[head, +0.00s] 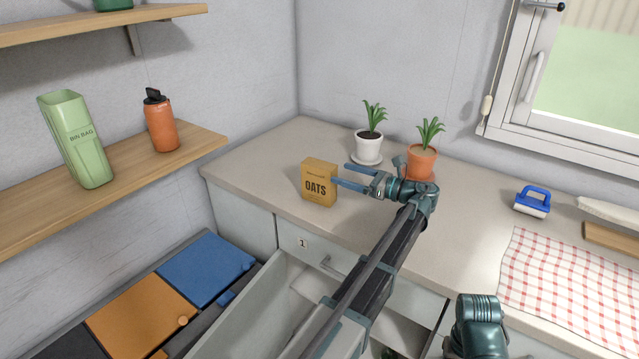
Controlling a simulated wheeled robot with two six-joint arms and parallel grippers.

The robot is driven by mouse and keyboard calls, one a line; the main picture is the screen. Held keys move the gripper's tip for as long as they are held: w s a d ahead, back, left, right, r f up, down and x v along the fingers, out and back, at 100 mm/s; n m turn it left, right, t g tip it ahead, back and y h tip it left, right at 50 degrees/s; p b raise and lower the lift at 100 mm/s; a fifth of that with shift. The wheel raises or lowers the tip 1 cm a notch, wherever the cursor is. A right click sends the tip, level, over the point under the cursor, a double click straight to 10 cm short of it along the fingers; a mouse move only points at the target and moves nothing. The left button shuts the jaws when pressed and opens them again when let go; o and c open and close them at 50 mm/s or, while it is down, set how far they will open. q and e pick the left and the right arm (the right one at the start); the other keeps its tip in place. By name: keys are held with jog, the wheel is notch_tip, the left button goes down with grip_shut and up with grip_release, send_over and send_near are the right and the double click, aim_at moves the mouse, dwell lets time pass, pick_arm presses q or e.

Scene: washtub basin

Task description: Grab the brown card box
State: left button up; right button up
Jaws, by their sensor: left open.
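The brown card box (319,182), printed "OATS", stands upright on the worktop (270,155) near its left end. My left gripper (341,173) is open, with its two blue fingers pointing left at the right side of the box. The nearer fingertip reaches the box's right edge in the picture. The farther fingertip shows behind and right of the box. I cannot tell whether either finger touches it. My right gripper is not in view.
A white pot (368,146) and a terracotta pot (421,162) with plants stand behind the left gripper. A blue brush (532,201) and checked cloth (570,285) lie to the right. An open drawer (262,305) is below. A shelf (110,190) holds a green bin and orange bottle.

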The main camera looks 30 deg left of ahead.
aim_at(336, 172)
pick_arm(q)
jog(key=shift+a, duration=1.75)
jog(key=a, duration=0.2)
jog(key=s+a, duration=0.1)
jog(key=a, duration=0.2)
jog(key=shift+a+f, duration=0.1)
jog(key=c, duration=1.4)
